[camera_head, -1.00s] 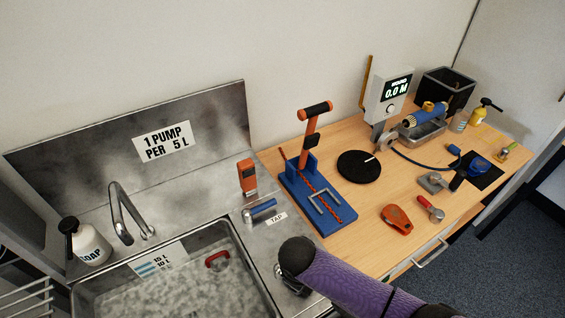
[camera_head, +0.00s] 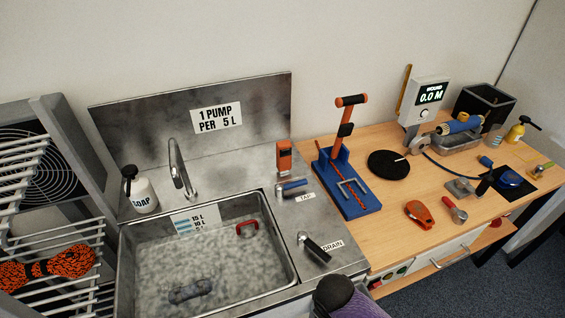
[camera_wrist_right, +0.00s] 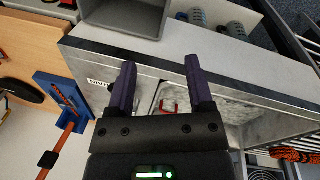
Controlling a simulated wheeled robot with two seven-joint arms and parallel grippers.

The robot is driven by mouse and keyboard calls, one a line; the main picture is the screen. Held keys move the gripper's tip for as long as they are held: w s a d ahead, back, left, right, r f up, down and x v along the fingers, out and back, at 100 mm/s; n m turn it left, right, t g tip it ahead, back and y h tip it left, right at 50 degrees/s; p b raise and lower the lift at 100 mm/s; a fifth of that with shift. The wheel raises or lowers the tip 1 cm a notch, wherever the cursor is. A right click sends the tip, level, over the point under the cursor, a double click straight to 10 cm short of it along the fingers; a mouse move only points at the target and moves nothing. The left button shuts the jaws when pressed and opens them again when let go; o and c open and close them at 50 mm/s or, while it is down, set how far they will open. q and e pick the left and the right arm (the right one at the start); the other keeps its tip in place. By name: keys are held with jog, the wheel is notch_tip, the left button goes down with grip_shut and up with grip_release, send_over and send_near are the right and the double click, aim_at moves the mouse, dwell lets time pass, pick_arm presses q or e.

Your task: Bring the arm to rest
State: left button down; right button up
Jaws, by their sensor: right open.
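My right arm shows as a dark rounded joint and purple link (camera_head: 335,295) at the bottom edge of the head view, in front of the sink counter. Its gripper is out of the head view. In the right wrist view my right gripper (camera_wrist_right: 160,85) has its two purple fingers spread apart, with nothing between them. Beyond the fingers lie the counter front and part of the sink, apart from them. My left gripper is in neither view.
The steel sink (camera_head: 290,262) holds cloudy water, a red-handled item (camera_head: 247,229) and a dark item (camera_head: 190,291). Orange rope (camera_head: 72,261) lies on the left rack. A blue stand (camera_head: 345,185) and tools occupy the wooden bench (camera_head: 385,235). A grey bin (camera_wrist_right: 125,15) shows in the wrist view.

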jog(key=s+d+f+m+b, duration=0.1)
jog(key=s+f+b, duration=0.2)
jog(key=f, duration=0.4)
jog(key=s+d+f+m+y+b, duration=0.1)
jog(key=s+d+f+b, duration=0.2)
jog(key=f, duration=0.4)
jog(key=s+f+m+b, duration=0.1)
jog(key=s+f+b, duration=0.25)
jog(key=f, duration=0.35)
jog(key=s+d+f+m+b, duration=0.1)
jog(key=s+d+f+b, duration=0.1)
jog(key=s+f, duration=0.3)
jog(key=s+d+f+m+b, duration=0.1)
jog(key=s+f+b, duration=0.3)
jog(key=s, duration=0.9)
notch_tip(320, 180, down, 3)
jog(key=shift+s+d+r+g+b, duration=0.2)
jog(key=shift+s+d+g+b, duration=0.1)
jog(key=shift+s+d+g, duration=0.1)
jog(key=shift+w, duration=0.1)
dwell(3.4)
